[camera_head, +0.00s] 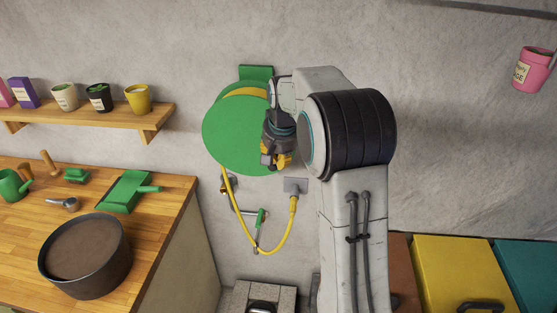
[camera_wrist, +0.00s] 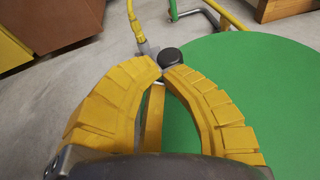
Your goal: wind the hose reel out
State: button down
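Yellow hose (camera_head: 276,248) hangs from the reel's left side in a loop and rises to a grey wall plate (camera_head: 295,186). My gripper (camera_head: 281,163) is in front of the disc's right edge. In the wrist view, its yellow fingers (camera_wrist: 167,73) close around the near part of a small black knob (camera_wrist: 172,56) at the disc's edge. The fingers partly hide the knob. A yellow strip shows between them.
A wooden workbench (camera_head: 175,200) at left holds a dark round pan (camera_head: 85,285), a green dustpan (camera_head: 125,190) and small tools. A shelf (camera_head: 95,118) above it carries several pots. Yellow (camera_head: 455,265) and teal bins stand at lower right.

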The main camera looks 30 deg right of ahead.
jog(key=shift+f+b, duration=0.4)
jog(key=shift+b, duration=0.15)
